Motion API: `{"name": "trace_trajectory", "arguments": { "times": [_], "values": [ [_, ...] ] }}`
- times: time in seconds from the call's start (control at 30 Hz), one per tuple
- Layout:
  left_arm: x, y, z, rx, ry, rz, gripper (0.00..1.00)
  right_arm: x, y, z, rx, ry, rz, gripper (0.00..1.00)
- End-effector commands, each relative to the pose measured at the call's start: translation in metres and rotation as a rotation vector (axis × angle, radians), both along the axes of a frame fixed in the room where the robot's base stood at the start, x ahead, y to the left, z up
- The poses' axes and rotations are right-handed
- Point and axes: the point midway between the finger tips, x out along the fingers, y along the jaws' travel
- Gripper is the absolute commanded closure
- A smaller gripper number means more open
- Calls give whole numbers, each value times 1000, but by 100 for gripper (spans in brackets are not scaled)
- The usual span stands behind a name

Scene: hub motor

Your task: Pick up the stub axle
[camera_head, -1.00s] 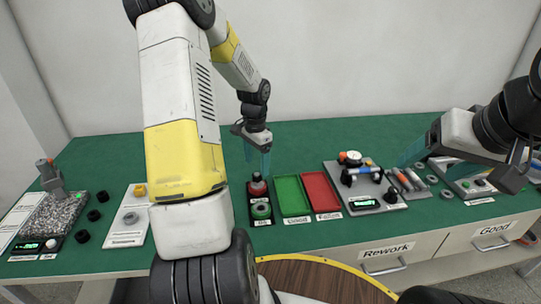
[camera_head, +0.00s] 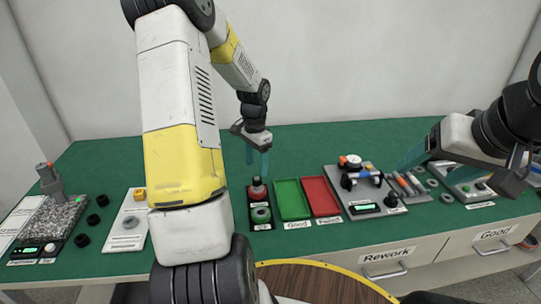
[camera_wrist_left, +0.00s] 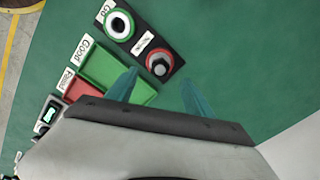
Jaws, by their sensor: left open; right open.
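I cannot tell for sure which part is the stub axle. A dark holder (camera_head: 255,215) carries a red-ringed piece (camera_head: 258,189) with a grey and dark top standing up, and a green ring (camera_head: 261,215) in front of it. In the left wrist view the red-ringed piece (camera_wrist_left: 159,64) and the green ring (camera_wrist_left: 118,25) lie beyond the fingers. My left gripper (camera_head: 257,160) is open and empty, pointing down above the red-ringed piece and apart from it. Its two teal fingers show in the wrist view (camera_wrist_left: 160,82). My right gripper (camera_head: 430,166) is open over the right side of the table.
A green tray (camera_head: 291,199) and a red tray (camera_head: 321,196) lie right of the holder. A grey fixture (camera_head: 364,195) stands further right. A white board (camera_head: 131,222) and a granite stand (camera_head: 50,215) are at left. Green table behind the holder is clear.

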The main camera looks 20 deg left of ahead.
Motion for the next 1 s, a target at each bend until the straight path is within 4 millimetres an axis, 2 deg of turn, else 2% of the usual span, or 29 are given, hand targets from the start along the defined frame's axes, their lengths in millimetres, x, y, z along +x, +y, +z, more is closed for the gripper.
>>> {"name": "trace_trajectory", "arguments": {
  "times": [0.27, 0.53, 0.87, 1.0],
  "values": [
    [-5, -8, 1, 0, 13, -10, 44, 0, 0, 0, 0, 0, 0, 26],
    [-5, -7, 6, -2, -1, -4, 44, 0, 0, 0, 0, 0, 0, 26],
    [-4, -4, -29, -2, -1, -1, 44, 0, 0, 0, 0, 0, 0, 26],
    [0, 1, -51, -2, 1, 0, 44, 0, 0, 0, 0, 0, 0, 26]
  ]
}}
